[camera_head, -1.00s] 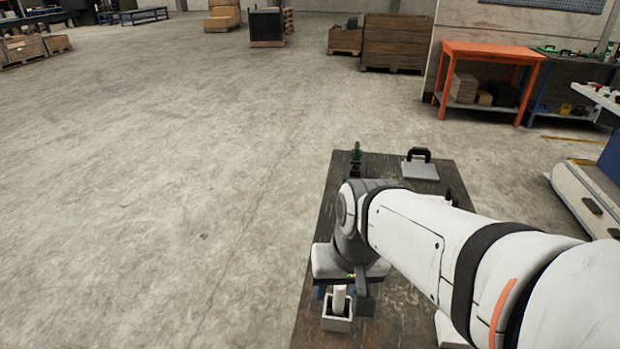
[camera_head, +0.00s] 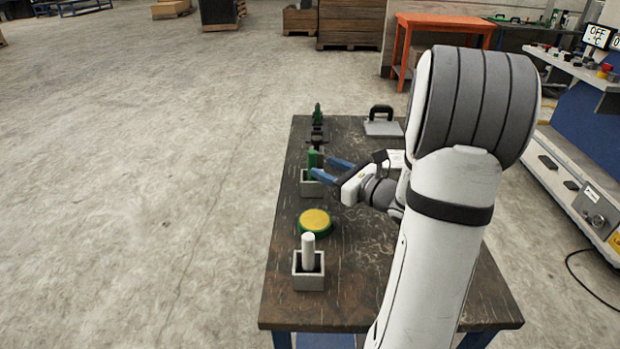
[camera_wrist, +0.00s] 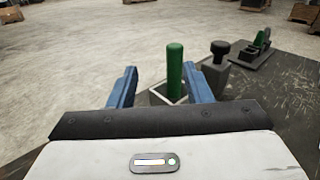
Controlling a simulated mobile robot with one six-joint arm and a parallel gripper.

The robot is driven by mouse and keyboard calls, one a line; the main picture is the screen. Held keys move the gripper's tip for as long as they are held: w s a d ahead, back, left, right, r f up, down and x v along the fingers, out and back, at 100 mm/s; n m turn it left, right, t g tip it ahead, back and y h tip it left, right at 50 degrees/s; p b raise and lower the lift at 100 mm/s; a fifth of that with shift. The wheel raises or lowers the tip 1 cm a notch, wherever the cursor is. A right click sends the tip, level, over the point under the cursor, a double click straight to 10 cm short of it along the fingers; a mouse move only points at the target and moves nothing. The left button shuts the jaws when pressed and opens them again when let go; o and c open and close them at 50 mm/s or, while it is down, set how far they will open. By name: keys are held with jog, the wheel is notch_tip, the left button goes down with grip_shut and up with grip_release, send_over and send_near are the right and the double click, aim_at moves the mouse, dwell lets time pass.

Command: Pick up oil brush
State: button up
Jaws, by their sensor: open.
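A green upright handle (camera_head: 312,160) stands in a grey square holder (camera_head: 311,188) on the dark table. A white upright handle (camera_head: 308,250) stands in a similar holder (camera_head: 308,279) nearer the front. Only handles show, so I cannot tell for sure which is the oil brush. My gripper (camera_head: 321,166) is open and level, its blue fingers pointing at the green handle. In the wrist view, the green handle (camera_wrist: 174,72) shows between the fingertips, closer to the right finger. The fingers look empty; I cannot tell whether the handle is inside their reach.
A yellow-topped green round item (camera_head: 314,222) lies between the two holders. A dark knobbed piece (camera_wrist: 217,65) and a green-and-black tool (camera_wrist: 259,45) stand beyond. A grey plate with a black handle (camera_head: 383,126) lies at the table's far end. Open floor is left of the table.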

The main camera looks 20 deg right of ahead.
aim_at(315, 158)
jog(key=shift+m+t+h, duration=0.4)
jog(key=shift+m+h, duration=0.1)
jog(key=shift+m, duration=0.2)
jog(key=x, duration=0.2)
jog(key=d+x, duration=0.1)
jog(key=x, duration=0.4)
jog(key=shift+w+d+f, duration=0.1)
jog(key=shift+w+f, duration=0.15)
jog(key=shift+w, duration=0.2)
jog(key=shift+c, duration=0.2)
grip_shut()
notch_tip(315, 158, up, 10)
jog(key=shift+p, duration=0.7)
